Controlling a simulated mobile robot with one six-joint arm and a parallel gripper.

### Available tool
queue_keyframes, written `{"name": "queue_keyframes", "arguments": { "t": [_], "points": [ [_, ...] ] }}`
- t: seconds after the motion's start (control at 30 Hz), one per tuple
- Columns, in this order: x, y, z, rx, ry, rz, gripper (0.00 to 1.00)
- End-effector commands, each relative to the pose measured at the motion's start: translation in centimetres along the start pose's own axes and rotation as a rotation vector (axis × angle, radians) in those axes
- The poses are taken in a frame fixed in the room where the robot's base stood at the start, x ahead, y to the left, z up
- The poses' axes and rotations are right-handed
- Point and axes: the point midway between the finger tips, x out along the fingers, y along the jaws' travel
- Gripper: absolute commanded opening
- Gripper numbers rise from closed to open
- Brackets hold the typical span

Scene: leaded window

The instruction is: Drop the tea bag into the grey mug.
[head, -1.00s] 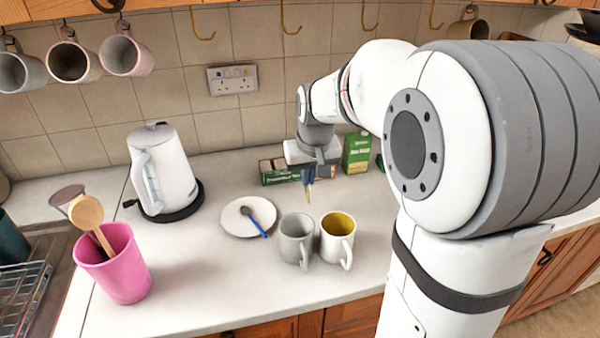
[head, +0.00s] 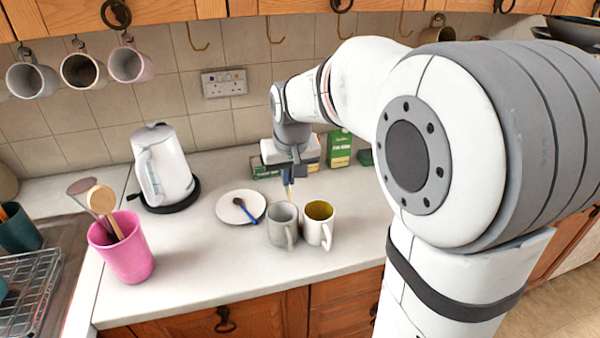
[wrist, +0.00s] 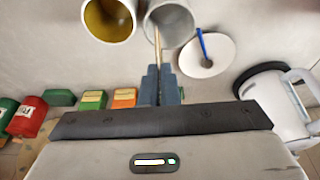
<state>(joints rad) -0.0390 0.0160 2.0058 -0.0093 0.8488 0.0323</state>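The grey mug (head: 282,232) stands upright on the worktop, its handle toward the front right. It also shows in the wrist view (wrist: 185,22). My gripper (head: 288,181) is above and just behind the grey mug, pointing down. Its blue-grey fingers (wrist: 160,72) are close together on a thin beige tea bag (wrist: 157,38), seen edge-on. The tea bag (head: 289,194) hangs below the fingertips and overlaps the near part of the grey mug's mouth in the wrist view. I cannot tell its exact height over the rim.
A white mug with a yellow inside (head: 319,230) stands close right of the grey mug. A saucer (head: 229,213) with a blue-handled spoon (head: 245,210) lies to the left. A kettle (head: 165,170), pink pot (head: 130,262) and tea boxes (head: 339,149) stand around. The front worktop is clear.

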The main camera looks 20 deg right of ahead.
Motion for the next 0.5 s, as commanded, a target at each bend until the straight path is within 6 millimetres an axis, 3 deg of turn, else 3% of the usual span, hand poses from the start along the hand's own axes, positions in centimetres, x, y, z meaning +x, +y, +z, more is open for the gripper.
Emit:
{"name": "queue_keyframes", "arguments": {
  "t": [0.3, 0.5],
  "points": [
    [4.0, 0.1, 1.1, 0.003, -0.002, 0.001, 0.00],
    [5.3, 0.2, 1.5, 0.005, -0.001, 0.002, 0.00]
  ]
}}
